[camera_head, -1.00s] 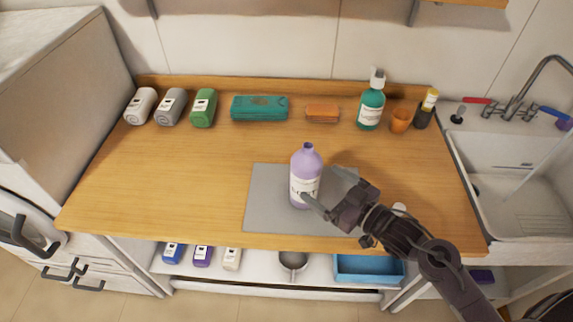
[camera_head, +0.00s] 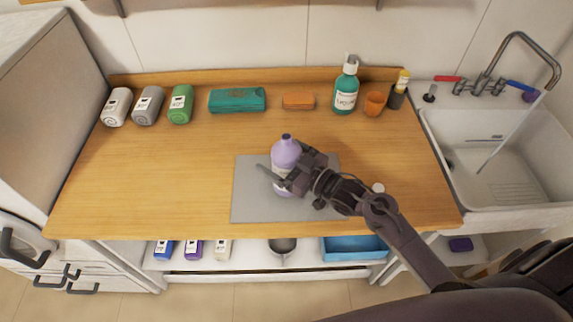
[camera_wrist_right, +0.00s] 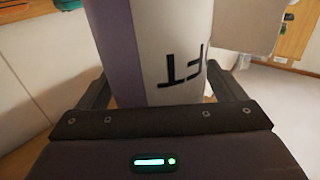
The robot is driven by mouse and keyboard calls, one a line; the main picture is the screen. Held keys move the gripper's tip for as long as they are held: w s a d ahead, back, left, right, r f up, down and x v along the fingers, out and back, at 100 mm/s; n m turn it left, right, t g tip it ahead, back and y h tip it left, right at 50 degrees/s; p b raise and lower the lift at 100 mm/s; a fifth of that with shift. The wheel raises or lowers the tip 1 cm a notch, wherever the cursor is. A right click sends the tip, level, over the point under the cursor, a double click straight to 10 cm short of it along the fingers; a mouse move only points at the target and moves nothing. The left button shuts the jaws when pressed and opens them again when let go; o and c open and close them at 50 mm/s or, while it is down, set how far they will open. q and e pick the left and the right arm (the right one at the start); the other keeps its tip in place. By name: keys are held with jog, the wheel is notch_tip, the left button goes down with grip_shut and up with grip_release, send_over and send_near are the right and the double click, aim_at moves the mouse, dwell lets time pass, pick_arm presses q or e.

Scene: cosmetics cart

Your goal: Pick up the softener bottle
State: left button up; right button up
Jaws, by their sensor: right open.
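The softener bottle (camera_head: 286,152) is lavender with a dark cap and a white label. It stands upright on a grey mat (camera_head: 252,207) on the wooden counter. My right gripper (camera_head: 279,175) is at the bottle's body, its fingers open and one on each side. In the right wrist view the bottle (camera_wrist_right: 150,50) fills the space between the open fingers (camera_wrist_right: 160,88), with part of its label lettering showing. Whether the fingers touch it cannot be told. My right gripper hides part of the bottle's right side and label. My left gripper is not in view.
A green pump bottle (camera_head: 346,88), orange cup (camera_head: 374,103) and dark tube (camera_head: 397,92) stand at the back right. Teal (camera_head: 237,99) and orange (camera_head: 298,101) items and several small bottles line the back. The counter's left is clear. A sink (camera_head: 500,165) is at right.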

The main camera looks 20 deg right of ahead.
jog(key=c, duration=1.1)
